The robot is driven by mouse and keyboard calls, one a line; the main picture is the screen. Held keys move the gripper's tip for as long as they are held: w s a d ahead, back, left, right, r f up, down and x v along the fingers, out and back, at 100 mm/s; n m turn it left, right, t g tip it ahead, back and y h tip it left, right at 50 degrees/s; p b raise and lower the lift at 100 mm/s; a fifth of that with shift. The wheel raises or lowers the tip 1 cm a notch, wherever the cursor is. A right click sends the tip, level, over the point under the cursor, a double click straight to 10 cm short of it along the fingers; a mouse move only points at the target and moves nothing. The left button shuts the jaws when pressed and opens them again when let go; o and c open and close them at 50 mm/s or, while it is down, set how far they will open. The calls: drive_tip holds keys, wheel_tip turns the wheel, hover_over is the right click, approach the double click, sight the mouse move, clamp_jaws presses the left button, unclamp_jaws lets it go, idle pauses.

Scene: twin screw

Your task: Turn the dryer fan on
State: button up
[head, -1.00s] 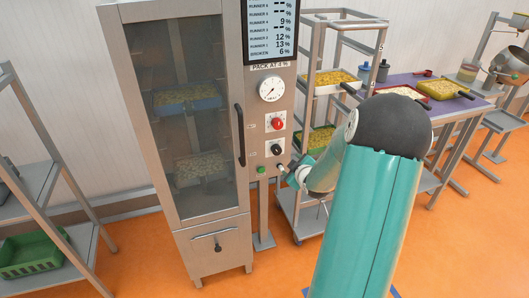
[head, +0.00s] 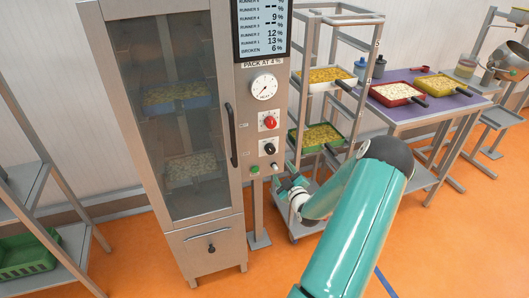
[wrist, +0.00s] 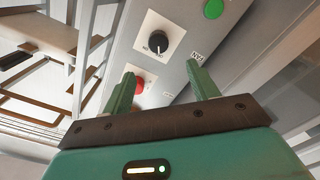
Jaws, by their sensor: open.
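The dryer (head: 150,60) is a tall steel cabinet with a glass door. Its panel has a round black knob (head: 270,148) on a white plate, which also shows in the wrist view (wrist: 158,42). A small upside-down label (wrist: 197,57) beside this knob seems to read FAN.
A wheeled rack with trays (head: 326,76) stands right of the dryer, close to my arm. A purple-topped table (head: 445,104) with trays is farther right. A steel shelf (head: 35,190) with a green crate (head: 25,258) is at left. Orange floor is open in front.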

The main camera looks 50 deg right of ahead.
sight(271, 151)
drive_tip(key=x, duration=1.3)
drive_tip(key=shift+d+r, duration=0.15)
drive_tip(key=c, duration=1)
